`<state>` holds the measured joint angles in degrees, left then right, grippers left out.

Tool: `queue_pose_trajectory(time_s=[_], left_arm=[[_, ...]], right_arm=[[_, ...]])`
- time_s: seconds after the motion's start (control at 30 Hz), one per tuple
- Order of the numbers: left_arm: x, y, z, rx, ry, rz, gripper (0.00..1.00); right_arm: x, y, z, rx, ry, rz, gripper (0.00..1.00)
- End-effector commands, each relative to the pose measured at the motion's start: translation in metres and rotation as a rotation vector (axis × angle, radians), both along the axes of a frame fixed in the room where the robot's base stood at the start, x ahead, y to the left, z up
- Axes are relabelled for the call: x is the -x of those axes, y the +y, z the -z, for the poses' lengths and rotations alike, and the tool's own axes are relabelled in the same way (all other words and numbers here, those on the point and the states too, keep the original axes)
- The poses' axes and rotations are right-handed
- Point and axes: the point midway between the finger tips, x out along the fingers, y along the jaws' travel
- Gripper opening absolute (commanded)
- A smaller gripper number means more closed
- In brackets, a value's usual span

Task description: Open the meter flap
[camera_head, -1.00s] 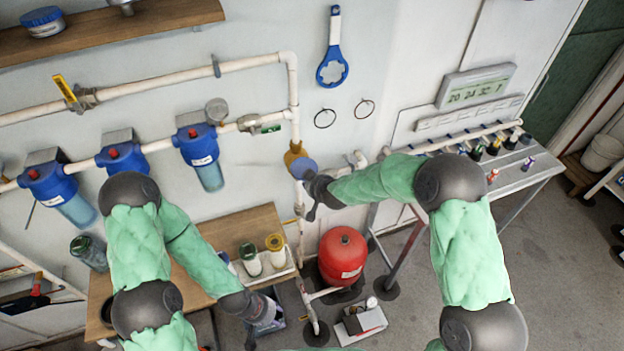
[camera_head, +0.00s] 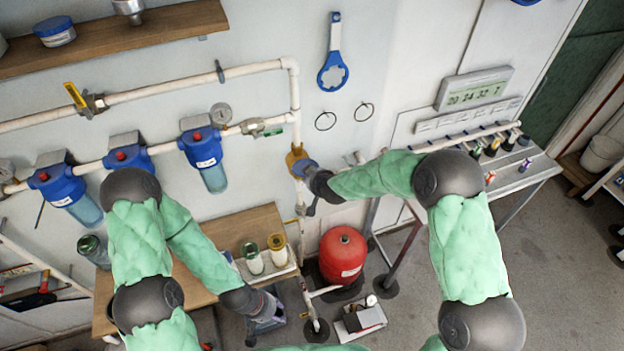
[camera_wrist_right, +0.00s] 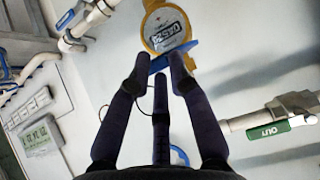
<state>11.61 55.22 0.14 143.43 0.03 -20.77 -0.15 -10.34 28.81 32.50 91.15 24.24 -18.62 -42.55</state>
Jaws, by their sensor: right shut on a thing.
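The brass-yellow water meter (camera_head: 295,157) sits on the white pipe in the middle of the head view. In the right wrist view, the meter (camera_wrist_right: 150,40) shows its numbered dial uncovered, upside down. Its blue flap (camera_wrist_right: 176,56) stands away from the dial, and the fingertips of my right gripper (camera_wrist_right: 168,68) are closed on it. In the head view my right gripper (camera_head: 316,186) is beside the meter, its fingers partly hidden by the wrist. My left gripper (camera_head: 264,316) hangs low over the front edge of the wooden bench; its jaw state is unclear.
A valve with a green handle (camera_wrist_right: 288,124) is on the pipe right of the meter in the right wrist view. Blue filter housings (camera_head: 204,155) hang left of the meter. A red tank (camera_head: 343,255) stands below it. The wooden bench (camera_head: 235,228) holds several jars.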

Motion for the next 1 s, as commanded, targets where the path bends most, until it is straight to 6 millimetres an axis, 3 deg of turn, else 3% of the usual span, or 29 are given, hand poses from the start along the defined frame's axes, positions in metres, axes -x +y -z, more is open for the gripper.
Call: queue_pose_trajectory(time_s=[0.03,0.13,0.67,1.0], left_arm=[[0.0,0.0,0.0,0.0,0.0,0.0,0.4],[0.0,0.0,0.0,0.0,0.0,0.0,0.4],[0.0,0.0,0.0,0.0,0.0,0.0,0.4],[0.0,0.0,0.0,0.0,0.0,0.0,0.4]], right_arm=[[-0.012,-0.004,-0.012,-0.001,-0.033,0.013,0.29],[-0.011,-0.004,-0.011,-0.001,-0.03,0.013,0.55],[-0.005,-0.002,-0.007,-0.001,-0.018,0.008,0.55],[0.023,-0.011,-0.034,-0.001,-0.021,0.007,0.55]])
